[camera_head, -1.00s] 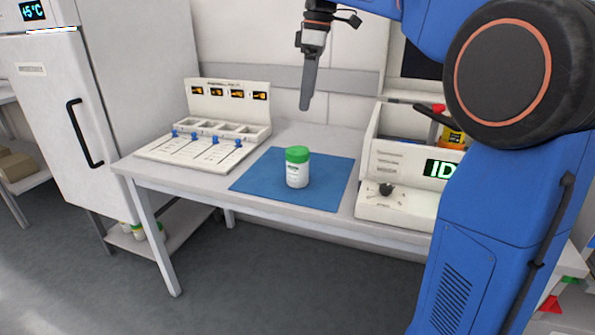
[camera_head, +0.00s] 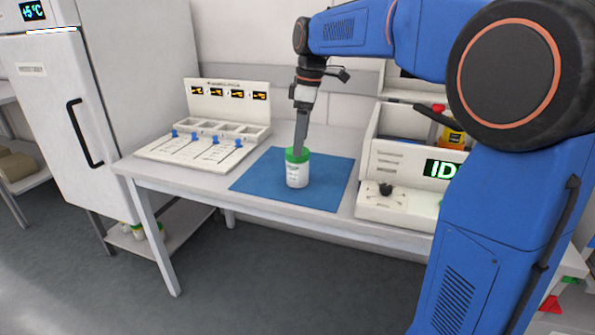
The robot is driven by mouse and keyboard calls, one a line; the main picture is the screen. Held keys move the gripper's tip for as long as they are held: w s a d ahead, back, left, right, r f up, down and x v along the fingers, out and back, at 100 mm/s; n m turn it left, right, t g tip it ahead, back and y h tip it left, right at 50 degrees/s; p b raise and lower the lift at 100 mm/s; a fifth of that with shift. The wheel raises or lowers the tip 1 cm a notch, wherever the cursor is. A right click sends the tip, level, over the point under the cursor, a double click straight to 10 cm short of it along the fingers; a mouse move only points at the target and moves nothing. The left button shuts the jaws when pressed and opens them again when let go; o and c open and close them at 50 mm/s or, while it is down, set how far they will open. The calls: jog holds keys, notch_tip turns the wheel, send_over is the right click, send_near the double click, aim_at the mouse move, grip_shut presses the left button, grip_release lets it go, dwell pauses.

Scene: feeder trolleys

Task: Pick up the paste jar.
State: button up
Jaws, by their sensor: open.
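The paste jar (camera_head: 297,174) is white with a green lid and stands upright on a blue mat (camera_head: 333,190) on the table. My gripper (camera_head: 300,147) points down, with its fingertips at the level of the jar's lid, at its back right side in the picture. The fingers hide a small part of the lid. The gripper is open. Whether the fingers touch the jar, or stand around it or behind it, cannot be told from this view.
A white feeder panel with slots and blue knobs (camera_head: 206,141) stands left of the mat. A white box with a lit ID display (camera_head: 442,168) and a black knob (camera_head: 386,189) stands to the right. A fridge (camera_head: 45,110) is at far left. The table front is clear.

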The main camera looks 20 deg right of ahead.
aim_at(297, 169)
jog(key=f, duration=0.3)
jog(key=a+f, duration=0.1)
jog(key=shift+w+f, duration=0.15)
jog(key=shift+f, duration=0.25)
grip_shut()
